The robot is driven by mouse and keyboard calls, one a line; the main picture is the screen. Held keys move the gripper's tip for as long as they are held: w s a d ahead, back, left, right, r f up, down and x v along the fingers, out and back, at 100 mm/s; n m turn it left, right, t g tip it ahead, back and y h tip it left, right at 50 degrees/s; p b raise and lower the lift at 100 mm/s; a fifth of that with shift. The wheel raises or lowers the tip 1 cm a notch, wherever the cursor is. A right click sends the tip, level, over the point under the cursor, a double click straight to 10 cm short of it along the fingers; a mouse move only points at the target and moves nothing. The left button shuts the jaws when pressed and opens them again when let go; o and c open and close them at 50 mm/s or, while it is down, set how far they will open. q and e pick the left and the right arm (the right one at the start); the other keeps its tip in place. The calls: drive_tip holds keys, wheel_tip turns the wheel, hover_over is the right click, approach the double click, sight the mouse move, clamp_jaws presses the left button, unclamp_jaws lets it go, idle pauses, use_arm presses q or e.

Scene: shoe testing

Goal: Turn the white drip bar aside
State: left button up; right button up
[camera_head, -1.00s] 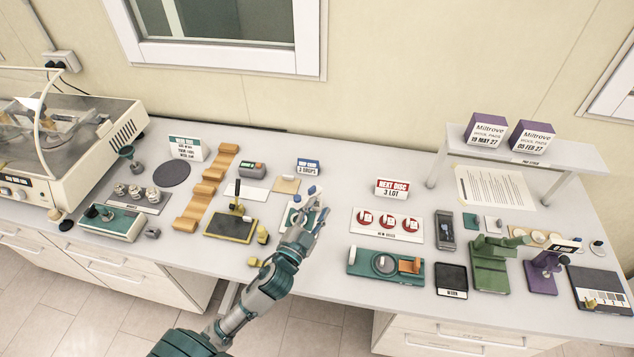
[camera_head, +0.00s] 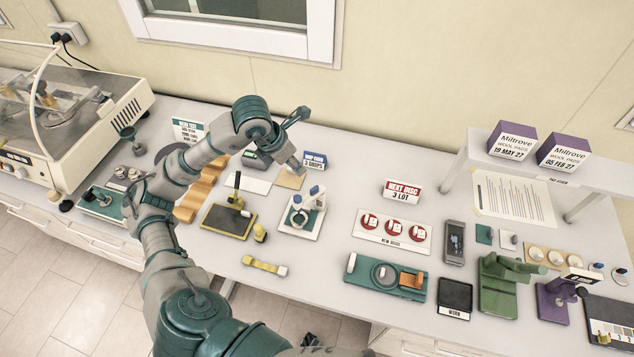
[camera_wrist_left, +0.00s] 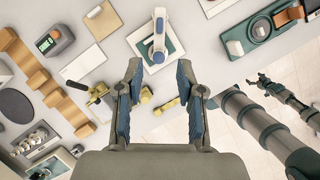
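The drip stand (camera_head: 302,224) has a pale base with a green pad, on the table just left of the middle. The white drip bar (camera_wrist_left: 159,32) lies over it, with blue parts near its lower end in the left wrist view. The blue knobs (camera_head: 314,190) also show in the head view. My left gripper (camera_head: 301,140) is open and empty, raised above the table. Its spread fingers (camera_wrist_left: 159,75) point toward the stand in the wrist view, apart from the bar. My right gripper (camera_wrist_left: 262,85) shows small at the right of the wrist view; its finger state is unclear.
A yellow-black tray (camera_head: 227,219) and a yellow-ended piece (camera_head: 265,266) stand near the stand. The green fixture with an orange block (camera_head: 385,277) and the new-discs card (camera_head: 392,231) lie to the right.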

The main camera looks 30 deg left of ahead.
sight(314, 188)
use_arm(q)
drive_tip(key=p+x, duration=0.1)
drive_tip(key=x, duration=1.5)
drive_tip(key=shift+s+p, duration=0.1)
drive_tip(key=shift+p, duration=0.25)
drive_tip(key=shift+w+f, duration=0.25)
drive_tip(key=shift+f, duration=0.4)
clamp_jaws()
